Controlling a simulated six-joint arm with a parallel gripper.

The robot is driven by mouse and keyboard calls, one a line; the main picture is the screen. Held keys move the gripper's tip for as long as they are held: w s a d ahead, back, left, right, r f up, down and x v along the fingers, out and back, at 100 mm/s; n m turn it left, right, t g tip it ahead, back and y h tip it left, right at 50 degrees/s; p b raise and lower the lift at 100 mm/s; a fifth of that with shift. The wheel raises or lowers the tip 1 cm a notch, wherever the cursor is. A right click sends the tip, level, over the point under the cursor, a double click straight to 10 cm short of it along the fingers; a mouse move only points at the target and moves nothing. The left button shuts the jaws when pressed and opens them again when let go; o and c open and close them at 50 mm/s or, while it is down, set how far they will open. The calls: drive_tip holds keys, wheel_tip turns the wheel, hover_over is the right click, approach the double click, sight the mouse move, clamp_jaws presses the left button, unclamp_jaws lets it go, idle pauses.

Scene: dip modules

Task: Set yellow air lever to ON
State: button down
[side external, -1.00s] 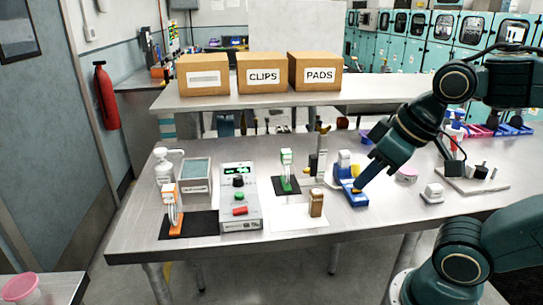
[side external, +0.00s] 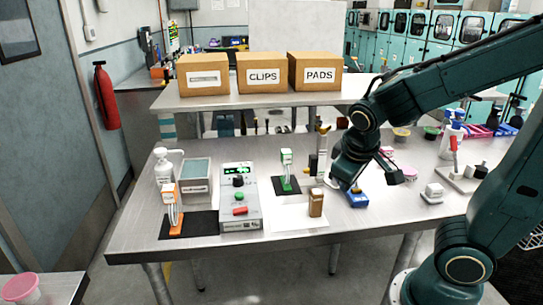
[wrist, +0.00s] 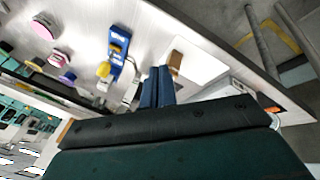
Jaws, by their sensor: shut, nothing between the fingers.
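A blue module with a yellow lever (side external: 357,189) sits right of the table's middle in the side external view, partly hidden by my arm. In the wrist view its blue base (wrist: 121,38) carries white markings, and yellow parts show near its middle and lower end. I cannot read the lever's setting. My gripper's dark blue fingers (wrist: 158,86) are together and empty in the wrist view, to the right of and below the module in that picture. In the side external view my wrist is just left of and above the module, and the fingertips are mostly hidden.
A white mat (side external: 290,218) holds a brown block (side external: 316,202). A green-and-white device (side external: 287,170) and a slim stand with a yellow top (side external: 322,152) are left of my wrist. A grey control box (side external: 240,197) stands farther left. A white item (side external: 432,193) is to the right.

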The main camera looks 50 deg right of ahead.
drive_tip(key=w+d+f+n+h, duration=0.4)
drive_tip(key=d+h, duration=0.3)
drive_tip(key=h, duration=0.2)
drive_tip(key=shift+w+d+n+g+h, duration=0.3)
drive_tip(key=shift+w+n+h, duration=0.1)
drive_tip(key=shift+w+n, duration=0.35)
idle(0.4)
drive_tip(key=shift+x, duration=4.95)
drive_tip(key=shift+s+a+r, duration=0.2)
drive_tip(key=shift+s+a, duration=0.25)
drive_tip(key=shift+s+a+r, duration=0.15)
drive_tip(key=shift+s+a, duration=0.3)
